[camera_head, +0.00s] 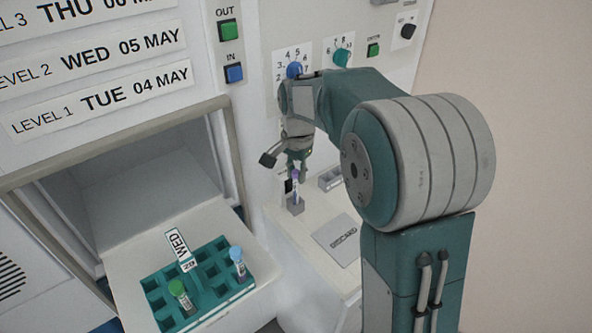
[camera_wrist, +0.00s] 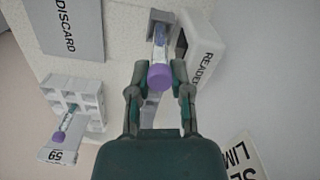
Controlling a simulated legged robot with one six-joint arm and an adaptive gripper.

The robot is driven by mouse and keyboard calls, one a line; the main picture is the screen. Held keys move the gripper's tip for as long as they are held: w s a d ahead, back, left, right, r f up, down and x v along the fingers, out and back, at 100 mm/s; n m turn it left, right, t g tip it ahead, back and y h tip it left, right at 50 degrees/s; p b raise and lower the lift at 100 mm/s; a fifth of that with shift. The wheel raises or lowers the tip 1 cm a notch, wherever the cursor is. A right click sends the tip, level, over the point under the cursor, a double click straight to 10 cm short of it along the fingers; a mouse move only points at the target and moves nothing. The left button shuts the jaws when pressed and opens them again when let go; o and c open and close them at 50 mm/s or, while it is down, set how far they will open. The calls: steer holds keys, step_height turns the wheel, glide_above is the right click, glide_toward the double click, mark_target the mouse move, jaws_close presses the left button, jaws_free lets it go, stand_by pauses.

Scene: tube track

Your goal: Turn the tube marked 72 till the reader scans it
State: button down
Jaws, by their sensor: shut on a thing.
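A tube with a purple cap (camera_wrist: 160,76) stands in a small grey holder (camera_head: 296,206); in the head view the tube (camera_head: 295,188) shows small below my gripper (camera_head: 298,168). In the wrist view my gripper (camera_wrist: 159,68) has one finger on each side of the tube, just under the cap, and is shut on it. The reader (camera_wrist: 203,62), a light box with a dark window, is right beside the tube. The number on the held tube is not legible, and no scan signal can be made out.
A DISCARD plate (camera_head: 338,239) is on the ledge. A teal rack (camera_head: 160,298) holds a green-capped and a blue-capped tube. Buttons and dials (camera_head: 343,57) are on the wall behind my arm.

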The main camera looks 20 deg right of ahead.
steer(key=shift+f, duration=0.15)
steer(key=shift+c, duration=2.4)
jaws_free()
step_height(320, 180, up, 12)
steer(key=shift+w, duration=0.2)
steer(key=shift+d+f, duration=0.1)
